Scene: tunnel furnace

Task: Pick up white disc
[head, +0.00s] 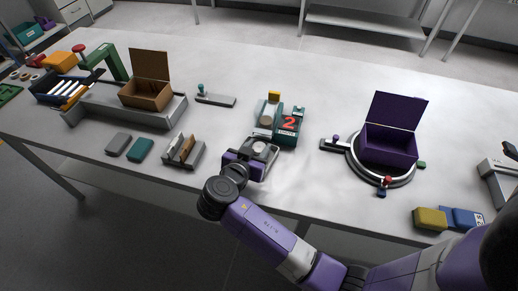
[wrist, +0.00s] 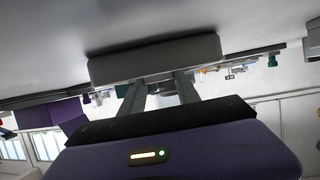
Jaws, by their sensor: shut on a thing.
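My gripper (head: 252,158) is just above the front part of the table, in front of the teal station marked 2 (head: 287,130). At its tip the head view shows a grey piece with a small pale round part (head: 260,146), which may be the white disc. In the wrist view my two fingers (wrist: 160,85) are shut on a wide grey slab-like piece (wrist: 155,60). Its far side is hidden, and I cannot tell whether it touches the table.
A purple open box (head: 390,145) stands on a round grey ring at the right. A brown open box (head: 146,94) is on a grey tray at the left. A small grey holder (head: 184,152) stands left of my gripper. Yellow and blue blocks (head: 431,219) lie at the front right.

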